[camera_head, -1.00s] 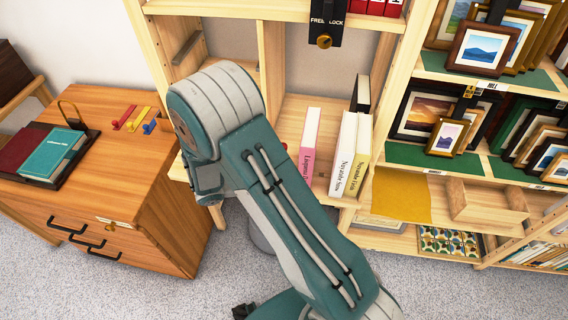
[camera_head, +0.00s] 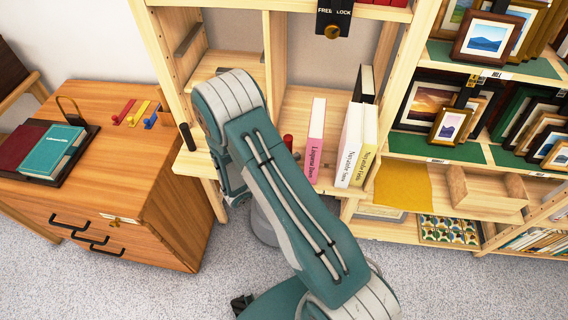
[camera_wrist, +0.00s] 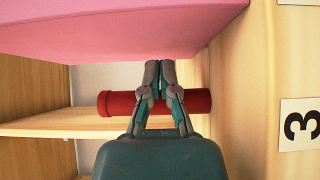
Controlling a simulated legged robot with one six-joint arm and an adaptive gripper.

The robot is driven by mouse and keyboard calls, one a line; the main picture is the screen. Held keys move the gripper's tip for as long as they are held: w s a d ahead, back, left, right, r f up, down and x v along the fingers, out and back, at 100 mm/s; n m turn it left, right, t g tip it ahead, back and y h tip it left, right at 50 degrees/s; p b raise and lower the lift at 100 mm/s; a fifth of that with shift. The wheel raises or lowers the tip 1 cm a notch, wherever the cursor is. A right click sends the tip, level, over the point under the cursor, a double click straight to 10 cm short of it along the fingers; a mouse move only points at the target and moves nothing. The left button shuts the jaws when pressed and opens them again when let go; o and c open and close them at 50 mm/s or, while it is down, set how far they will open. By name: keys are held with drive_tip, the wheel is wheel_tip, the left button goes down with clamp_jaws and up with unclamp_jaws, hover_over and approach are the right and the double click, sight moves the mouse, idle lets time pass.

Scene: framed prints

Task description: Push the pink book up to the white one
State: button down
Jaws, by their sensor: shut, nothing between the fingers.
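The pink book (camera_head: 316,142) stands upright on the wooden shelf, its lettered spine facing out. The white book (camera_head: 350,146) stands to its right, with a clear gap between them. In the wrist view, the pink book (camera_wrist: 120,30) fills the top as a broad pink face. My gripper (camera_wrist: 160,66) is shut and empty, its tips just below the book's edge in the picture; I cannot tell whether they touch it.
A red cylinder (camera_wrist: 195,101) lies across behind my fingers in the wrist view; its red end (camera_head: 287,142) shows beside my arm. A cream book and a black one (camera_head: 367,84) stand by the white book. A shelf upright (camera_head: 272,50) rises left of the books.

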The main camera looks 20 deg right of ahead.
drive_tip(key=shift+d, duration=0.95)
drive_tip(key=s+d, duration=0.3)
drive_tip(key=shift+d, duration=0.55)
